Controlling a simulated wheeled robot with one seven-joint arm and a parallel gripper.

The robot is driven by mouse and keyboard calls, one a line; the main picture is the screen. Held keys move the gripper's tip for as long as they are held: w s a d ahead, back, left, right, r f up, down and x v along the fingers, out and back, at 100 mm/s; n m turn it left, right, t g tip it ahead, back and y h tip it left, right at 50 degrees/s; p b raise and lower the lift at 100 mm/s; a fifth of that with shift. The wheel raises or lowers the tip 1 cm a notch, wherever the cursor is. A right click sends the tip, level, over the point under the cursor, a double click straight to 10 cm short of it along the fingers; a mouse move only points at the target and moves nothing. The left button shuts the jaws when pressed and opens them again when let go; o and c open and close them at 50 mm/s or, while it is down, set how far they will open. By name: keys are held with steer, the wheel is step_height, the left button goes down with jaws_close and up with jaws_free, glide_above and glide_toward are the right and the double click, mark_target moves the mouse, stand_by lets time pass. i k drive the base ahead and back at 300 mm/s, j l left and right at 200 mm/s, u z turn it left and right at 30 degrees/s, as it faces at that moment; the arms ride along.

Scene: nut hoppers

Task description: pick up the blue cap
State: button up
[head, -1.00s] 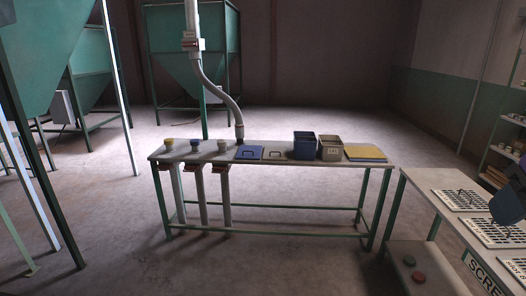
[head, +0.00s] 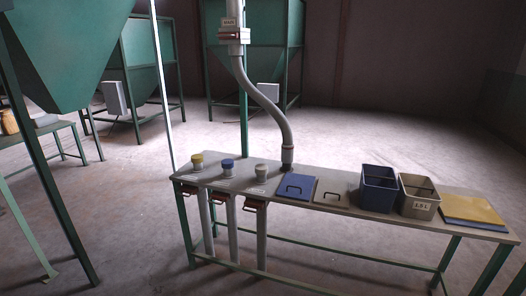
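The blue cap (head: 228,164) sits upright on the left part of the long bench, on top of a short pale pipe stub. It stands between a yellow cap (head: 197,160) on its left and a pale grey cap (head: 261,170) on its right. Each cap is above a grey pipe that runs down through the bench. My gripper is not in view in the head view now.
The bench (head: 330,222) also holds a blue lid (head: 295,187), a grey lid (head: 334,192), a blue bin (head: 378,188), a grey bin (head: 418,197) and a yellow board (head: 473,209). A hose (head: 270,105) comes down behind the caps. Floor before the bench is clear.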

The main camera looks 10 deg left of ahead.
mark_target(226, 163)
steer(key=i+j+u, duration=0.2)
steer(key=i+u, duration=0.25)
steer(key=i, duration=0.25)
steer(key=i+u, duration=0.45)
steer(key=i, duration=0.2)
steer(key=i+j+z, duration=0.1)
steer(key=i+j, duration=0.2)
steer(key=i+j+z, duration=0.15)
steer(key=i+j, duration=0.15)
steer(key=j, duration=0.15)
steer(key=i+j+z, duration=0.1)
steer(key=i+j, duration=0.15)
steer(key=j, duration=0.2)
steer(key=i+j+z, duration=0.1)
steer(key=i+j, duration=0.15)
steer(key=j, duration=0.2)
